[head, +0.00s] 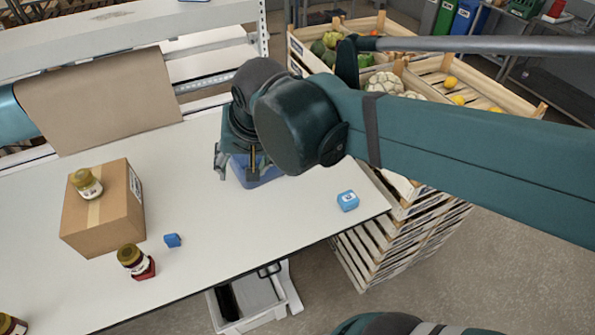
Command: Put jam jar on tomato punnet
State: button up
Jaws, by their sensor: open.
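A jar with a gold lid, pale label and dark contents (130,256), which looks like the jam jar, is at the table's front left. A small red item (146,271) shows at its base; I cannot tell whether the jar rests on it or stands in front of it. Another gold-lidded jar with paler contents (86,183) is on the cardboard box. My gripper (237,163) is open over the table's back middle, above or beside a blue container (262,180). My gripper and arm hide most of that container and whatever it holds. I cannot make out a tomato punnet for certain.
The cardboard box (122,213) stands at left. A small blue block (172,240) and a light blue box (347,201) lie on the white table (235,225). Another jar (10,324) is at the lower left edge. Vegetable crates (440,82) stand behind. The table's middle is clear.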

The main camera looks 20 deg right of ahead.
jog(key=s+d+f+n+t+h, duration=0.1)
jog(key=s+d+n+t, duration=0.1)
jog(key=s+d, duration=0.4)
jog(key=d+n, duration=0.1)
jog(key=d, duration=0.4)
jog(key=shift+f+n, duration=0.4)
